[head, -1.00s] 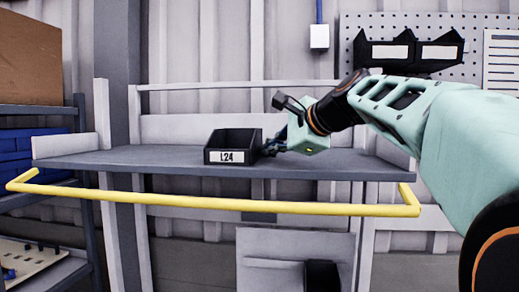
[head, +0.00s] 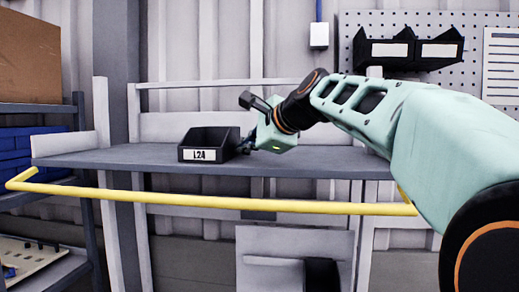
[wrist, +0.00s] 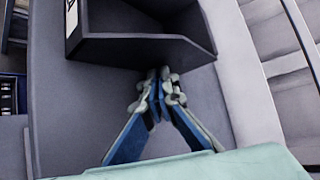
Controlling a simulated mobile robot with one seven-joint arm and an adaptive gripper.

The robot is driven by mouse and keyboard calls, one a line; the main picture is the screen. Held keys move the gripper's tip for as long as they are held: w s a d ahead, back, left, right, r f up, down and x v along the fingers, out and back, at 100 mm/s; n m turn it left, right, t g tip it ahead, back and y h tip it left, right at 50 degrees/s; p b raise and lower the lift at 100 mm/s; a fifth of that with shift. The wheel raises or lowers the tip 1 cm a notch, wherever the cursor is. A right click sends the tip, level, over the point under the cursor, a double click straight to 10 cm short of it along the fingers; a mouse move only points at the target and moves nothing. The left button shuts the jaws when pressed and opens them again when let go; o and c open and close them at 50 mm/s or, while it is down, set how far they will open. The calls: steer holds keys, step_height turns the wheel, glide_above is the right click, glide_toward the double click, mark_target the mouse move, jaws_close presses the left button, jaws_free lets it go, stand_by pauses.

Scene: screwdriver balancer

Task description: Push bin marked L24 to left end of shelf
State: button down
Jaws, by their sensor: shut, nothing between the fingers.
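The black bin marked L24 (head: 205,145) stands upright on the grey shelf (head: 110,158), left of the shelf's middle. Its white label faces front. In the wrist view the bin (wrist: 140,50) fills the top of the picture, with part of its label at the edge. My gripper (head: 246,145) is at the bin's right side, low over the shelf. The wrist view shows its fingers (wrist: 160,85) shut and empty, their tips at the bin's side wall; they look to be touching it.
A yellow rail (head: 230,203) runs along the shelf's front. A low white end board (head: 65,144) closes the shelf's left end. The shelf is clear between it and the bin. Two black bins (head: 408,48) hang on the pegboard at upper right.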

mark_target(195, 139)
steer(key=shift+w+a, duration=0.5)
steer(key=shift+a, duration=2.05)
steer(key=shift+w+a, duration=0.5)
steer(key=shift+a, duration=2)
steer(key=shift+w+a, duration=0.5)
steer(key=shift+a, duration=2.05)
steer(key=shift+d, duration=0.1)
steer(key=shift+s+d+r, duration=0.15)
steer(key=shift+d+r, duration=0.4)
steer(key=shift+d, duration=0.15)
steer(key=shift+s+d+r, duration=0.15)
steer(key=shift+d+r, duration=0.35)
steer(key=shift+d, duration=0.2)
